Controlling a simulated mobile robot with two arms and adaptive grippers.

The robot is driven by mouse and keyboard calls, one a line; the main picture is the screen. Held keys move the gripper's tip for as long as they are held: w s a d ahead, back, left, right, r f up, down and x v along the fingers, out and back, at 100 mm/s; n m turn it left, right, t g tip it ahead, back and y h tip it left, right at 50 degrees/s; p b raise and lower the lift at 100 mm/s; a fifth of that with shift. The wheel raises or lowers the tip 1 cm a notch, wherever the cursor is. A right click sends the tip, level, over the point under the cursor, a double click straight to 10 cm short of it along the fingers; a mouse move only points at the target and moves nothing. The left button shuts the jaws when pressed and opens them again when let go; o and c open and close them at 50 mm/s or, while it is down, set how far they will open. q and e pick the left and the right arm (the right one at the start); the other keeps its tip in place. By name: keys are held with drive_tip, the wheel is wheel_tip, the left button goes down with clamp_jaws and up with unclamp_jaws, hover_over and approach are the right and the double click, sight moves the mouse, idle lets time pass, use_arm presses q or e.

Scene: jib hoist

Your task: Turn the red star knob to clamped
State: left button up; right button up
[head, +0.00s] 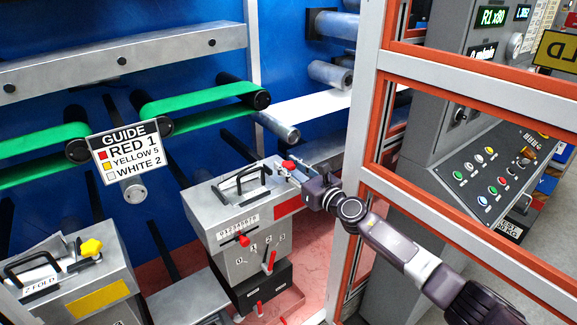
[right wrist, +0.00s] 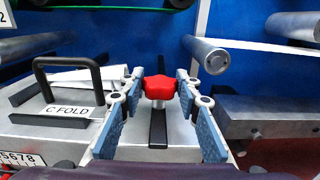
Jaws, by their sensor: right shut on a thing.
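The red star knob (right wrist: 160,88) stands on a short post over a dark slot, on top of the middle grey metal unit (head: 228,200). In the head view the knob (head: 288,165) shows as a small red spot. My right gripper (head: 299,171) reaches it from the right. In the right wrist view its two blue-padded fingers (right wrist: 160,84) stand one on each side of the knob, closed on it. The knob's pointing and any clamped mark cannot be made out. My left gripper is not in view.
A black handle (right wrist: 68,80) with a "C FOLD" label stands left of the knob. A second unit with a yellow star knob (head: 91,247) is at lower left. An orange-and-grey frame post (head: 357,130) rises close to my right arm. Green belts (head: 205,99) run behind.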

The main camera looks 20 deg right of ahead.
drive_tip(key=shift+a+r+m+t+h+p, duration=0.1)
drive_tip(key=shift+m+t+h+p, duration=0.15)
drive_tip(key=shift+m+h+p, duration=1.3)
drive_tip(key=shift+a+r+m+t+h+p, duration=0.1)
drive_tip(key=shift+m+t+h+p, duration=0.15)
drive_tip(key=shift+h+p, duration=1.45)
drive_tip(key=shift+f+m+p, duration=0.1)
drive_tip(key=shift+m+p, duration=0.3)
drive_tip(key=shift+p, duration=0.55)
drive_tip(key=shift+f+m+h, duration=0.1)
drive_tip(key=shift+m+h, duration=0.4)
drive_tip(key=shift+h, duration=0.45)
drive_tip(key=shift+f+m+g+h+b, duration=0.15)
drive_tip(key=shift+m+g+h+b, duration=0.15)
drive_tip(key=shift+m+h, duration=0.7)
drive_tip(key=m+h+b, duration=0.1)
drive_tip(key=h, duration=0.1)
drive_tip(key=m+g+h+b, duration=0.1)
drive_tip(key=shift+f+g+h, duration=0.1)
drive_tip(key=shift+g+h, duration=0.2)
drive_tip(key=shift+h, duration=0.1)
drive_tip(key=shift+m+g+h+b, duration=0.4)
drive_tip(key=shift+m+h+b, duration=0.1)
drive_tip(key=shift+h+b, duration=0.2)
drive_tip(key=shift+r, duration=0.2)
